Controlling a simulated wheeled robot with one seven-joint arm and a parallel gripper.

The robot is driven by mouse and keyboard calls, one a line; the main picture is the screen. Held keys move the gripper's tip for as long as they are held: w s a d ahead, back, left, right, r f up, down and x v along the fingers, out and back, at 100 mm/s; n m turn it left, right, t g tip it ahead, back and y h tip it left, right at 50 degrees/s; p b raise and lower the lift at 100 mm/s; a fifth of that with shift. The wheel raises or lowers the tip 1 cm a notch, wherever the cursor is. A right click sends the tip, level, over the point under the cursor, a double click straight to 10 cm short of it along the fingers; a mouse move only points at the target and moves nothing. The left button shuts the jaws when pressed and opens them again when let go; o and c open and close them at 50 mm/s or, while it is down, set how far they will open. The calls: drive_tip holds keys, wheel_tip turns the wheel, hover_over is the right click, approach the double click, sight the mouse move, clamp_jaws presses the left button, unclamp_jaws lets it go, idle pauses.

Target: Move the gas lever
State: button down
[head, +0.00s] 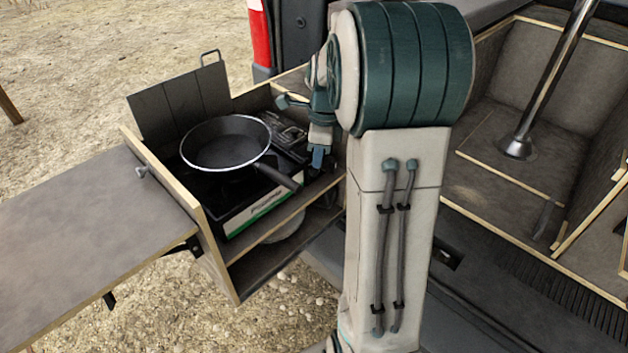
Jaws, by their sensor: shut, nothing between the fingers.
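A portable gas stove (255,205) sits in the pull-out wooden kitchen box, with a green and white strip along its front. A black frying pan (222,146) stands on it, its handle pointing to the lower right. My gripper (317,158) is shut and empty, pointing down over the right end of the stove, just right of the pan handle. My arm covers part of that end. I cannot make out the gas lever; it is too small or hidden there. Whether my fingertips touch the stove cannot be told.
The box's raised edge (175,190) and a side table (75,225) are on the left. An upright lid panel (180,103) stands behind the pan. A lower shelf (270,230) lies under the stove. The van interior with a metal pole (545,85) is on the right.

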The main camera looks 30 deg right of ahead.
sight(317, 171)
drive_tip(key=shift+a+f+b, duration=0.1)
drive_tip(key=shift+f+b, duration=0.35)
drive_tip(key=shift+f, duration=0.55)
wheel_tip(317, 171, down, 2)
drive_tip(key=shift+f+b, duration=0.2)
drive_tip(key=shift+b, duration=0.5)
drive_tip(key=shift+r, duration=0.2)
drive_tip(key=shift+r+p, duration=0.2)
drive_tip(key=shift+p, duration=0.1)
drive_tip(key=d, duration=0.1)
drive_tip(key=s+d+p, duration=0.1)
drive_tip(key=shift+s+d+r, duration=0.25)
drive_tip(key=shift+d+r, duration=0.05)
drive_tip(key=shift+r, duration=0.1)
